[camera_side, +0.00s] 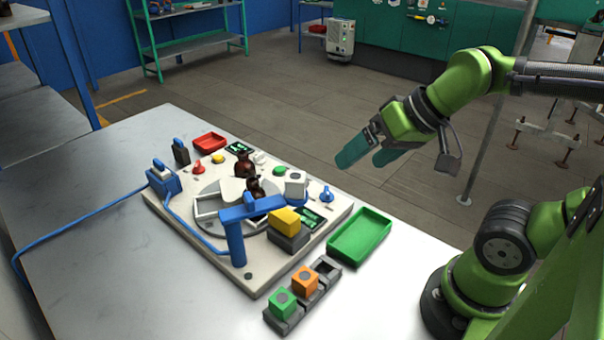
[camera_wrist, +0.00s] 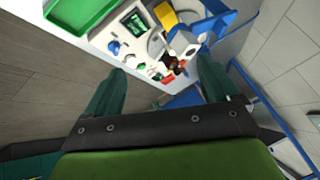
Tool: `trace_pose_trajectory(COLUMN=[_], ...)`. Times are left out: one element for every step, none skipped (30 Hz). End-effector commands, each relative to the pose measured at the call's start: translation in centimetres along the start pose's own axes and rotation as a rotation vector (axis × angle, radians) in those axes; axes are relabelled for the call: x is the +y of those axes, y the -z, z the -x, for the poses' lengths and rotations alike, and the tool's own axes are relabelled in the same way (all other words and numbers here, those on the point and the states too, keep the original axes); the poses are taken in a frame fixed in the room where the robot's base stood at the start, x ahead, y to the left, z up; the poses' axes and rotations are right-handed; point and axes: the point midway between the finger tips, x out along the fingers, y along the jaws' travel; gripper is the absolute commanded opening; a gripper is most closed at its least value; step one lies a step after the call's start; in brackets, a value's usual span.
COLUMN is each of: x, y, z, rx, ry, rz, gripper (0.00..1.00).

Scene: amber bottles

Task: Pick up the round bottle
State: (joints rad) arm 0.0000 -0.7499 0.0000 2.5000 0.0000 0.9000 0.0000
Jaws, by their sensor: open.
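Two dark amber bottles stand on the white board on the table. The rear bottle (camera_side: 244,165) looks wide and rounded. The nearer bottle (camera_side: 255,188) is partly hidden behind a blue arch-shaped frame. I cannot tell for certain which is the round one. In the wrist view, small dark amber shapes (camera_wrist: 172,63) show far off between the fingers, too small to tell apart. My gripper (camera_side: 366,158) is open and empty, with teal fingers, high above and to the right of the board. Its fingers also show in the wrist view (camera_wrist: 161,70).
The blue frame (camera_side: 236,240) stands over the board's round plate. A green tray (camera_side: 360,236) and a dark holder with green and orange blocks (camera_side: 304,282) lie at the right. A red tray (camera_side: 209,142) is at the back. The table's left side is mostly clear.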

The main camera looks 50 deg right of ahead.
Motion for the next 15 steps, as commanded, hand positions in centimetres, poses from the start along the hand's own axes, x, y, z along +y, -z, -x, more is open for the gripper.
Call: trace_pose_trajectory(x=[-0.1, -0.1, -0.1, 0.0, -0.1, -0.4, -0.7, -1.1, -1.6, -2.0, -2.5, -3.1, -3.6, -4.0, -4.6], y=[-0.1, -0.1, -0.3, -0.5, -0.4, 0.0, 0.5, 1.1, 1.9, 2.7, 3.4, 4.4, 5.2, 5.9, 6.8], z=[0.0, -0.2, -0.6, -1.0, -1.3, -1.8, -2.1, -2.5, -3.1, -3.5, -4.0, -4.7, -5.2, -5.8, -6.6], rx=[-0.003, -0.011, -0.027, -0.045, -0.060, -0.078, -0.093, -0.112, -0.139, -0.160, -0.183, -0.212, -0.234, -0.256, -0.285], ry=[0.001, 0.000, -0.004, -0.009, -0.012, -0.017, -0.021, -0.027, -0.037, -0.045, -0.054, -0.067, -0.078, -0.089, -0.106], rz=[0.002, 0.004, 0.005, 0.006, 0.007, 0.012, 0.018, 0.025, 0.034, 0.042, 0.049, 0.059, 0.067, 0.074, 0.082], gripper=[0.89, 0.89, 0.89, 0.89, 0.89, 0.89, 0.89, 0.89, 0.89, 0.89, 0.89, 0.89, 0.89, 0.89, 0.89])
